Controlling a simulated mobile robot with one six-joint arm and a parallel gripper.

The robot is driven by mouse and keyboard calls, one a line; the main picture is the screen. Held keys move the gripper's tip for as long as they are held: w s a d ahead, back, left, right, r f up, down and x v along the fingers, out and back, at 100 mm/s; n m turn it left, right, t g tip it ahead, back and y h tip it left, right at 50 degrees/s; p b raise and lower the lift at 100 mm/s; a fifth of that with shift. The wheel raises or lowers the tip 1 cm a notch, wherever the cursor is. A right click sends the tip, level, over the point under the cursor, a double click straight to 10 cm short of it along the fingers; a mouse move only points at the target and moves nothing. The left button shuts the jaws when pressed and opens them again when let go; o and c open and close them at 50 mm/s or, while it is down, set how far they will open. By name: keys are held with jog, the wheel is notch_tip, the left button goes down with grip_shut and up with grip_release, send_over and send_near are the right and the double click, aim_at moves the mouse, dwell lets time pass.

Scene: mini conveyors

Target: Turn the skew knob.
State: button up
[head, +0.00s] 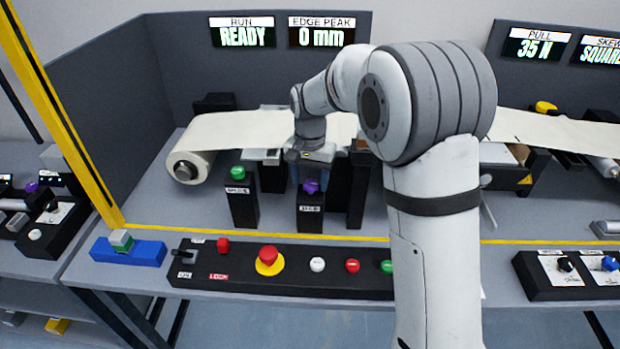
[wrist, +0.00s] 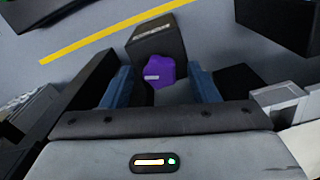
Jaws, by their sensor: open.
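A purple lobed knob (head: 312,187) sits on top of a short black post (head: 310,218); the label on the post is too small to read for certain. In the wrist view the purple knob (wrist: 165,73) lies between the two blue fingers of my gripper (wrist: 161,84). My gripper (head: 310,176) points down over the post with its jaws open, with a finger on each side of the knob. I cannot tell whether either finger touches it. A SKEW display (head: 600,50) at the far right reads SQUARE, cut off by the picture edge.
A similar post with a green knob (head: 238,172) stands just left. A white web runs from a roll (head: 186,167) behind my gripper.

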aim_at(310, 184)
notch_tip(310, 184, up, 8)
jog(key=shift+f, duration=0.15)
dwell(0.4)
jog(key=s+d+r+n+t, duration=0.1)
jog(key=s+d+r+n, duration=0.15)
jog(key=s+d, duration=0.95)
jog(key=s+d+f, duration=0.2)
jog(key=s, duration=0.5)
jog(key=s+d+f+t, duration=0.1)
jog(key=s+d, duration=0.1)
jog(key=s, duration=0.5)
jog(key=shift+s+d+f+n+t, duration=0.2)
jog(key=shift+d+f+n+t, duration=0.1)
jog(key=shift+f+n, duration=0.15)
